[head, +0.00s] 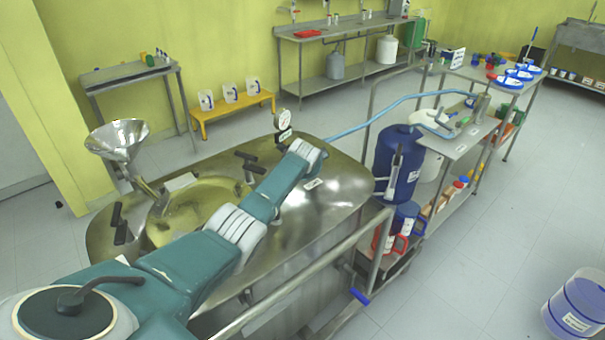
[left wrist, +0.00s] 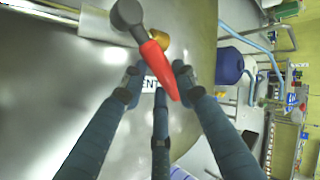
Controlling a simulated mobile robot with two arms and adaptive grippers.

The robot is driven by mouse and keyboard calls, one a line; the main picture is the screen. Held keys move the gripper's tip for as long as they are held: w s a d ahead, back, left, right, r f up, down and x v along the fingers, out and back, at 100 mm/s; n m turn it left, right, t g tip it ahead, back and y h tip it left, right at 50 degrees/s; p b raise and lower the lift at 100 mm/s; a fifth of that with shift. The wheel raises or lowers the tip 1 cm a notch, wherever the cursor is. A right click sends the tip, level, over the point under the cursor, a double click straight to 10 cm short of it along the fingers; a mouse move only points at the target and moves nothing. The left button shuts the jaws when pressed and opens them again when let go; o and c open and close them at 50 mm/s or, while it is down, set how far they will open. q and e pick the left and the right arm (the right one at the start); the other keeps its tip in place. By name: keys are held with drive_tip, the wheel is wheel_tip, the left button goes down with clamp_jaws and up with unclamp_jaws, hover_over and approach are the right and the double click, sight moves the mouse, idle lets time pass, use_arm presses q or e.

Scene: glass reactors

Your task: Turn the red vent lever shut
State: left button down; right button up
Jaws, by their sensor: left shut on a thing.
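The red vent lever (left wrist: 156,62) shows in the left wrist view, on a dark grey round pivot beside a brass fitting (left wrist: 161,40). It slants down to the right, its tip between my fingers. My left gripper (left wrist: 157,76) has its dark fingers closed in around the lever's red end. A white label (left wrist: 150,85) with "ENT" readable lies behind the lever, partly covered by a finger. In the head view my left arm reaches across the steel reactor lid (head: 335,190); the lever and the fingers are hidden there. My right gripper is in neither view.
A steel funnel (head: 118,140) and black-handled clamps (head: 250,161) stand up from the lid. A blue hose (head: 375,117) runs off to the right. A blue drum (head: 396,165) stands beside the reactor, with a metal rail (head: 300,280) in front.

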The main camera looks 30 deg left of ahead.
use_arm(q)
drive_tip(key=shift+s+r+m+t+h+p, duration=0.15)
drive_tip(key=shift+s+m+t+h+p, duration=0.15)
drive_tip(key=shift+s+m+h+p, duration=0.5)
drive_tip(key=shift+s+m, duration=0.3)
drive_tip(key=shift+m, duration=0.3)
drive_tip(key=shift+s+a+f+m+h+b, duration=0.1)
drive_tip(key=shift+s+f+m+h+b, duration=0.2)
drive_tip(key=shift+m+h+b, duration=0.2)
drive_tip(key=s+m+h+b, duration=0.1)
drive_tip(key=b, duration=0.2)
drive_tip(key=s+m+h+b, duration=0.1)
drive_tip(key=m+b, duration=0.1)
drive_tip(key=b, duration=0.1)
drive_tip(key=s+m+h+b, duration=0.1)
drive_tip(key=b, duration=0.2)
drive_tip(key=shift+a+f+m+h+b, duration=0.1)
drive_tip(key=shift+a+m+h+b, duration=0.2)
drive_tip(key=shift+b, duration=0.05)
drive_tip(key=shift+s+a+r+m+h+b, duration=0.1)
drive_tip(key=shift+s+r+m+h+b, duration=0.15)
drive_tip(key=shift+b, duration=0.5)
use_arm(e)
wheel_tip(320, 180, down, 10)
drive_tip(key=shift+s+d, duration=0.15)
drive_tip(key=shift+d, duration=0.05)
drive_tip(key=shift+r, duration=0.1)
use_arm(q)
drive_tip(key=c, duration=1.3)
unclamp_jaws()
